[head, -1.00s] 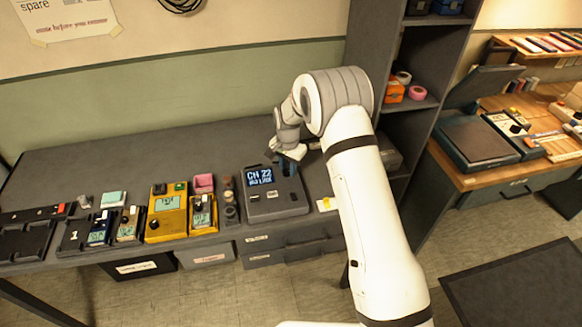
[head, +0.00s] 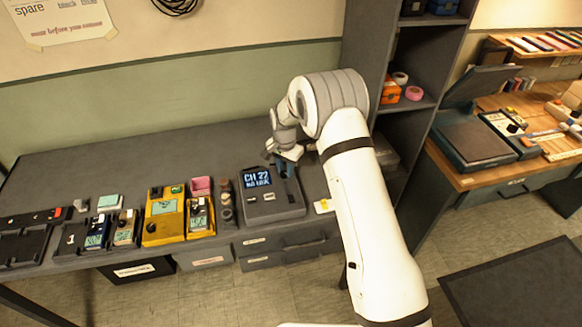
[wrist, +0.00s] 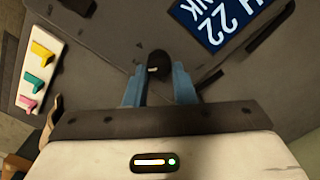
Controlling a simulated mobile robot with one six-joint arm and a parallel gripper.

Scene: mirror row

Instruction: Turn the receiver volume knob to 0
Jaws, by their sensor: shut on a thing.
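The receiver (head: 283,211) is a dark grey box on the bench, with a blue screen (head: 257,178) reading "CH 22" and what looks like "NO LINK". The screen also shows in part, tilted, at the top right of the wrist view (wrist: 213,20). The black round knob (wrist: 160,60) sits on the receiver's face beside the screen and has a short pale mark on its left side in the wrist view. My gripper (wrist: 158,76) is shut on the knob, one blue finger on each side. In the head view my gripper (head: 284,168) is over the receiver's upper right, hiding the knob.
Yellow meters (head: 164,217) and smaller handheld units stand left of the receiver. A pale strip with yellow, green and pink tabs (wrist: 40,68) lies at the left in the wrist view. A dark shelf unit (head: 432,60) stands close to the right of my arm. The bench behind is bare.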

